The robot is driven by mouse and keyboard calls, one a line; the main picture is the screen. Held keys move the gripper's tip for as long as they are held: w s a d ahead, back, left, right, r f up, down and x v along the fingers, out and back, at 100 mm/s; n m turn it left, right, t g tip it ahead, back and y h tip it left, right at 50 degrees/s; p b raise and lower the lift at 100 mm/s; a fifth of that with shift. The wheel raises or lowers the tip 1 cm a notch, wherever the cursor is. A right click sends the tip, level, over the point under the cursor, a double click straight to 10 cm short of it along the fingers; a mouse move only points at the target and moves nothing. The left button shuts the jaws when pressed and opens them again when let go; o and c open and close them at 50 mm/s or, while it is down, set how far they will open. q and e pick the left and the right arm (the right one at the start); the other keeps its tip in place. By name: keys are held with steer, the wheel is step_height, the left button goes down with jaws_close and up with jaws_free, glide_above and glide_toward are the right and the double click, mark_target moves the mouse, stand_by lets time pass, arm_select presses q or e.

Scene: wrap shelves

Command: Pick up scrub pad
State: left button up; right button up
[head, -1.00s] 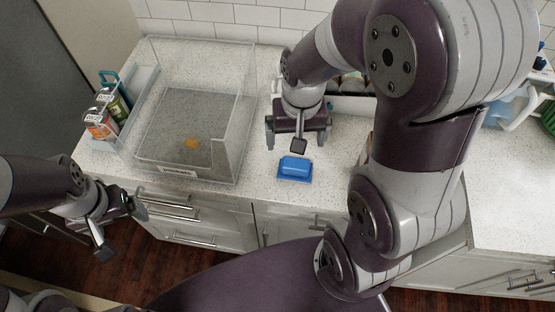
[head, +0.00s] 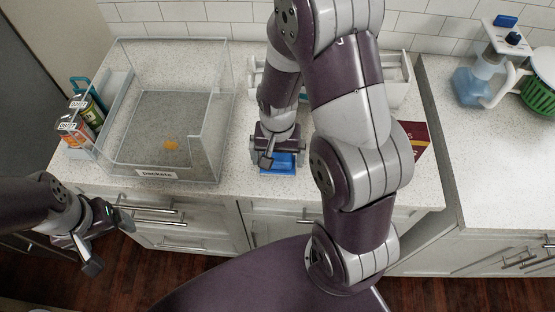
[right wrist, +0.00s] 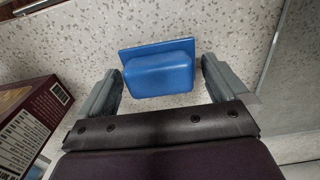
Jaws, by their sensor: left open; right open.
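The blue scrub pad (head: 279,168) lies on the speckled counter near its front edge. In the right wrist view the pad (right wrist: 158,70) shows whole, a raised block on a flat base. My right gripper (right wrist: 160,88) is open, its fingers either side of the pad with gaps between. In the head view my right gripper (head: 277,155) hangs over the pad and hides part of it. How high the fingertips are above the counter is hard to tell. My left gripper (head: 112,238) is open and empty, in front of the cabinets at the left.
A clear bin (head: 157,174) labelled "packets" stands left of the pad, with a small orange thing (head: 171,144) inside. A dark red box (head: 416,138) is partly hidden behind my right arm. A white rack (head: 398,88) stands at the back.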

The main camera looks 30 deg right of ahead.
mark_target(278, 157)
steer(key=shift+w+f, duration=0.1)
steer(key=shift+f, duration=0.05)
steer(key=c, duration=1)
step_height(278, 157, up, 10)
steer(key=shift+r, duration=0.1)
steer(key=shift+o, duration=0.7)
steer(key=shift+s, duration=0.2)
